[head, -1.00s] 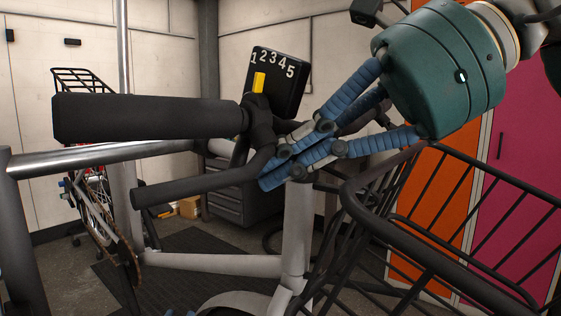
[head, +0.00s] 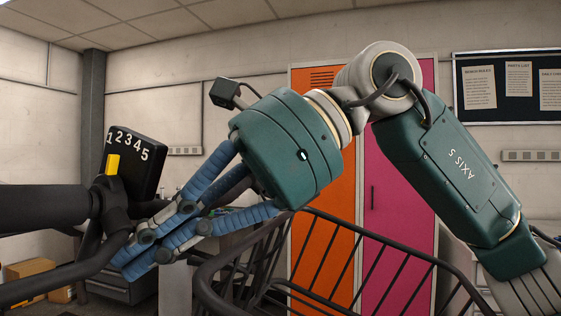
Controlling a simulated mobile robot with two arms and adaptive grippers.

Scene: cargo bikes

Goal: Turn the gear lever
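The gear shifter is a black plate (head: 143,158) with white numbers 1 to 5, at the left of the head view. A yellow marker (head: 112,165) stands by its low-number end, just below the 1. The black handlebar grip (head: 40,208) runs in from the left edge. My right gripper (head: 132,258) has blue ribbed fingers, which reach down-left to beside the handlebar clamp, below the plate. The fingers lie close together and overlap in view, so I cannot tell whether they hold anything. The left gripper is out of view.
A black wire basket (head: 345,262) stands below and right of my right gripper. A dark brake lever (head: 62,276) lies under the grip. Orange (head: 322,180) and pink (head: 398,210) lockers and a notice board (head: 510,85) are behind. Cardboard boxes (head: 40,275) sit at lower left.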

